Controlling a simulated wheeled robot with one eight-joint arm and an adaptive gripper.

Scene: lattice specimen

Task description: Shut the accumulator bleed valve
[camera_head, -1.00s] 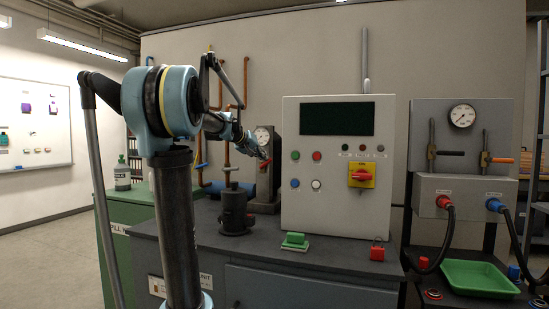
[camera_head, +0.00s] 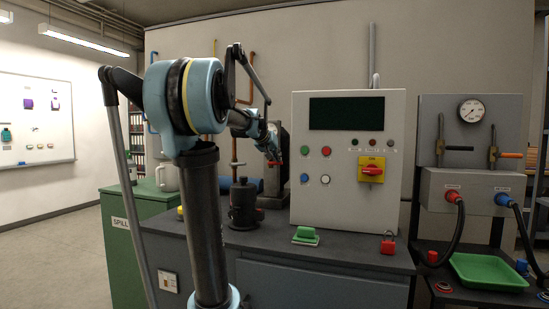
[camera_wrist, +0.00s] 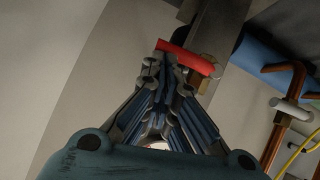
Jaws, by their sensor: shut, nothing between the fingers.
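The bleed valve shows as a red lever (camera_wrist: 190,57) on a brass fitting (camera_wrist: 207,68) in the wrist view. It is mounted at a grey metal block (camera_wrist: 215,30), with a blue cylinder (camera_wrist: 262,65) to its right. My gripper (camera_wrist: 168,66) is shut and empty, its fingertips right at the lever's left part; I cannot tell whether they touch it. In the head view my gripper (camera_head: 271,150) is in front of the grey block (camera_head: 283,172) at the back of the bench, where the lever is small and mostly hidden by my arm.
A white control panel (camera_head: 347,205) stands just right of my gripper. A dark cylindrical fixture (camera_head: 243,207) stands on the bench in front of it. Copper pipes with a white-handled valve (camera_wrist: 292,108) run right of the lever. A green block (camera_head: 305,235) and red padlock (camera_head: 388,244) lie in front.

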